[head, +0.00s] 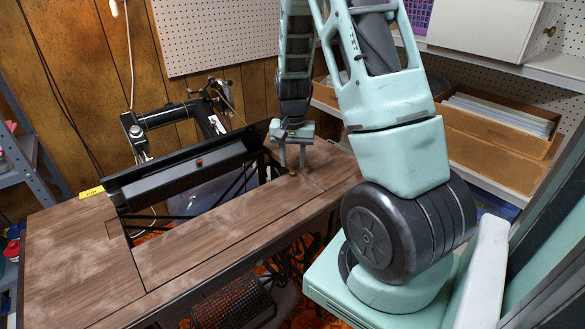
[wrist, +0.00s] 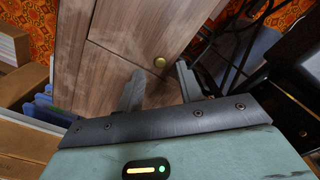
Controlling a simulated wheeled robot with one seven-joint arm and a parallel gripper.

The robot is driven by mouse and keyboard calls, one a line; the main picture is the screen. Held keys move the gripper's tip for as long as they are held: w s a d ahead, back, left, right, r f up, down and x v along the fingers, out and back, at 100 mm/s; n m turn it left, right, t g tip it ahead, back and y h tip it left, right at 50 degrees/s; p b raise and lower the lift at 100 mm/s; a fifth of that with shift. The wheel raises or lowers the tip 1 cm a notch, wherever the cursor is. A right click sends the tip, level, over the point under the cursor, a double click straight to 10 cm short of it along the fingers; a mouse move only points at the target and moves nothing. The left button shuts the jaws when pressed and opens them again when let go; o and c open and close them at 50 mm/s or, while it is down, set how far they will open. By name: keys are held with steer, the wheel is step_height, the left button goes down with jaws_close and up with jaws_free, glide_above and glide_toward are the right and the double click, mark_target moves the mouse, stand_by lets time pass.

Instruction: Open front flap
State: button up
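The front flap (head: 215,225) is a long brown wooden panel in the sewing table's top, in front of the open well. It lies level with the table surface and looks closed. A small brass knob (head: 292,174) sits near its right end; it also shows in the wrist view (wrist: 160,62). My gripper (head: 291,163) points down over the knob. In the wrist view its two fingers (wrist: 158,78) stand apart, with the knob between and just beyond their tips. They do not appear to touch it. My arm hides part of the table's right side.
The black sewing machine (head: 165,115) is tipped back behind the well. The open well (head: 200,190) has a raised dark rear edge. Shelves with a cardboard box (head: 490,150) stand to the right, and a grey shelf (head: 35,165) stands at left.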

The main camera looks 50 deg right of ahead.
steer(key=shift+f, duration=1.4)
steer(key=shift+c, duration=0.4)
jaws_close()
